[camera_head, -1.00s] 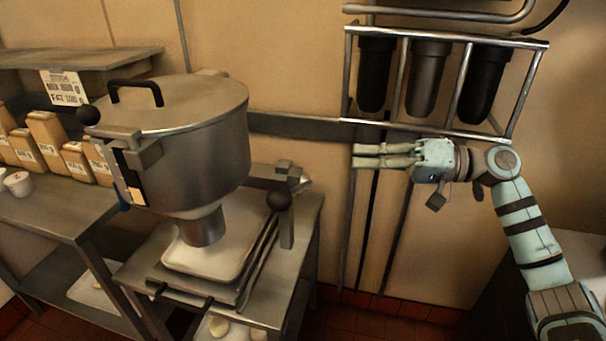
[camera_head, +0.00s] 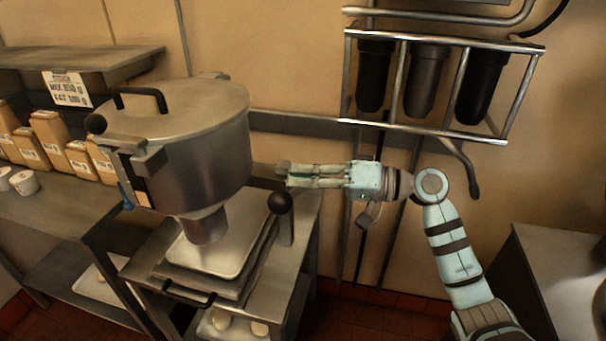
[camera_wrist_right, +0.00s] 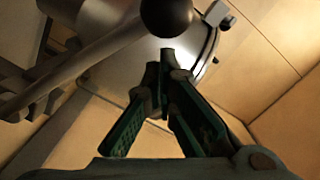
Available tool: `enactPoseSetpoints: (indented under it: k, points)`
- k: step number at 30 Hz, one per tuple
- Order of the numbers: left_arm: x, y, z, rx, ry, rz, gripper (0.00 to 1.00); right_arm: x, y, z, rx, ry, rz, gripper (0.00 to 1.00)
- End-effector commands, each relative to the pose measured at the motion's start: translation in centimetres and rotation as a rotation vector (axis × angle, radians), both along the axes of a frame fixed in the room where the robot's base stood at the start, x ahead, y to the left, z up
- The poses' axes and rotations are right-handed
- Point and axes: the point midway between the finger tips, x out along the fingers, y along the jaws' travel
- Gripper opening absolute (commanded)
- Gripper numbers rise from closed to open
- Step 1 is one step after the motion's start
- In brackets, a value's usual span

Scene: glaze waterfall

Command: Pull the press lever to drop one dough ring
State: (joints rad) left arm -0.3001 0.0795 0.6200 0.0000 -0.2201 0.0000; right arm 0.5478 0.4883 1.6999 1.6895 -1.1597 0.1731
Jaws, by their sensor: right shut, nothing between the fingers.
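The dough press is a steel hopper (camera_head: 190,150) with a spout (camera_head: 204,228) above a pale tray (camera_head: 225,262). Its lever ends in a black ball knob (camera_head: 280,202) at the press's right side, and the ball also shows at the top of the right wrist view (camera_wrist_right: 166,14). My right gripper (camera_head: 284,175) is shut and empty, its fingertips pointing left just above the knob in the head view. In the wrist view the closed fingertips (camera_wrist_right: 168,58) lie just below the ball; whether they touch it I cannot tell. No dough ring shows under the spout. My left gripper is out of view.
A counter (camera_head: 50,212) with cartons (camera_head: 52,140) and small white cups (camera_head: 24,183) stands at the left. A rack of dark filter canisters (camera_head: 425,80) hangs on the wall above my right arm. Pale rounds (camera_head: 221,320) lie on the press table's lower shelf.

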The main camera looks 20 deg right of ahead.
Motion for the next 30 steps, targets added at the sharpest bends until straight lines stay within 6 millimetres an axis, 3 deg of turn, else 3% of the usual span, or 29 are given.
enactPoseSetpoints:
  k: [12, 20, 26, 30]
  points:
    - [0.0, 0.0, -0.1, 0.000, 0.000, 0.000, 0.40, -0.2, 0.1, -0.2, -0.001, -0.003, -0.001, 0.00]
    - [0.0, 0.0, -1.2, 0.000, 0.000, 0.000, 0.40, -0.5, 0.5, -1.2, -0.026, -0.041, 0.001, 0.00]
    - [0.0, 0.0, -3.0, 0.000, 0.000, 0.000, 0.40, -1.1, 1.1, -2.8, -0.064, -0.101, 0.003, 0.00]
    - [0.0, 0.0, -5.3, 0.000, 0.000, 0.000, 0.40, -1.8, 1.6, -4.9, -0.114, -0.181, 0.004, 0.00]
